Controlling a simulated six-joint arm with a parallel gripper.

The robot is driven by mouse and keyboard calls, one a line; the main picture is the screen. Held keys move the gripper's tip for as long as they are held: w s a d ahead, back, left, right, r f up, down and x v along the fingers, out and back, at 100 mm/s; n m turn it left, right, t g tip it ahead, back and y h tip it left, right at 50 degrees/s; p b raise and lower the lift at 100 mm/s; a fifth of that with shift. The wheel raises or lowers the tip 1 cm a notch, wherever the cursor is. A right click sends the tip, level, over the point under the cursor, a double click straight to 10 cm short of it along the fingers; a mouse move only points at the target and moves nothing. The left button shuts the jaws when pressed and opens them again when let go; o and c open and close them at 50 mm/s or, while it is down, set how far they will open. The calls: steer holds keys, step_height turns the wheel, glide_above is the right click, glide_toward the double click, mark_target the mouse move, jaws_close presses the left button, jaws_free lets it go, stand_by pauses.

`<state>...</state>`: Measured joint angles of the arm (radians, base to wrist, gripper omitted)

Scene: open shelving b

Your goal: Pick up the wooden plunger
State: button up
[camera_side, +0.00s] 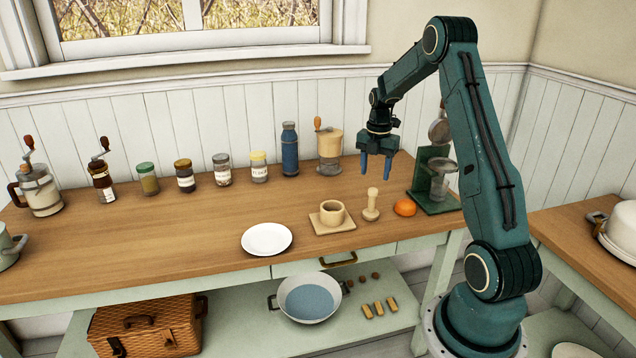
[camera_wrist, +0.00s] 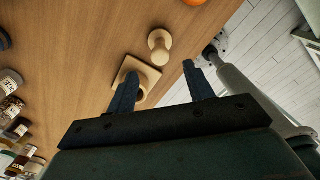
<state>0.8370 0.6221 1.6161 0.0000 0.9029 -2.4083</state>
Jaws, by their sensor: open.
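The wooden plunger (camera_side: 371,205) stands upright on the wooden counter, with a round base and a knobbed handle. It is just right of a small wooden cup (camera_side: 332,212) on a square wooden board (camera_side: 322,225). My gripper (camera_side: 376,168) is open and empty, with its blue fingers pointing down, above the counter and apart from the plunger. In the wrist view the plunger (camera_wrist: 159,42) shows beyond the fingertips, between and ahead of them. My gripper (camera_wrist: 161,75) also shows open there, and its left finger partly hides the cup and board.
An orange (camera_side: 405,207) lies right of the plunger, beside a green juicer stand (camera_side: 434,180). A white plate (camera_side: 267,239) lies left of the board. Jars, a blue bottle (camera_side: 290,150) and grinders line the back. The counter's middle left is clear.

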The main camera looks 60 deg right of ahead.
mark_target(373, 189)
steer(key=shift+f, duration=2.15)
steer(key=shift+f, duration=2.55)
steer(key=c, duration=1.1)
steer(key=shift+r, duration=0.15)
step_height(373, 189, up, 20)
steer(key=shift+f, duration=0.1)
